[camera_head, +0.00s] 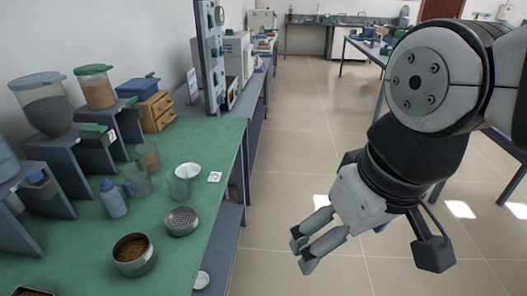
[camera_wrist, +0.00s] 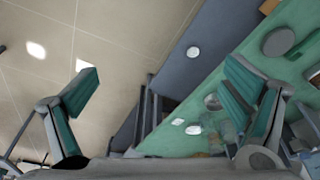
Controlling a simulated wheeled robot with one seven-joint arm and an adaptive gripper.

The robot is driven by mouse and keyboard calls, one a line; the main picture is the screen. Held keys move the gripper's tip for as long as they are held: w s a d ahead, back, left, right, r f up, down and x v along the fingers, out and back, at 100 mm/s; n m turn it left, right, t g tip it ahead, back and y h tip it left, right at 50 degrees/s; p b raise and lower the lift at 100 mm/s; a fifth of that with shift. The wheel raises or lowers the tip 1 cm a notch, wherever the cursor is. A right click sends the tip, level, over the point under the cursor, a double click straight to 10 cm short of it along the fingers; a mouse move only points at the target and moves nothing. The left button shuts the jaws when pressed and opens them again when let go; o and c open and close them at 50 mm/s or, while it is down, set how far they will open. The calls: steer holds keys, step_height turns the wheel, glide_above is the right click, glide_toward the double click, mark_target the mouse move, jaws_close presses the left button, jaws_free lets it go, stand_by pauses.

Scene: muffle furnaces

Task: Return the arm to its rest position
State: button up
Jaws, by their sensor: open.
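My gripper (camera_head: 303,250) hangs out over the tiled floor, right of the green-topped bench (camera_head: 200,140) in the head view. Its two fingers are apart with nothing between them. In the wrist view my gripper (camera_wrist: 165,95) has its green-padded fingers spread wide, one at the left and one at the right. Floor and the bench edge show between them. My arm comes in from the right of the head view, bent down at the elbow.
On the bench stand a bowl of brown grains (camera_head: 134,256), a perforated dish (camera_head: 181,221), a clear beaker (camera_head: 178,188), a bottle (camera_head: 112,199) and hoppers (camera_head: 45,105). A grey upright post (camera_head: 209,55) stands farther back. The floor aisle (camera_head: 300,130) is clear; another table (camera_head: 365,48) stands beyond.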

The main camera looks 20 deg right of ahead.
steer(key=shift+s+d+f+m, duration=0.1)
steer(key=shift+s+d+m, duration=0.25)
steer(key=shift+s+m, duration=0.2)
step_height(320, 180, up, 7)
steer(key=t+p, duration=0.1)
steer(key=p, duration=0.4)
steer(key=shift+t, duration=0.3)
steer(key=shift+f, duration=0.1)
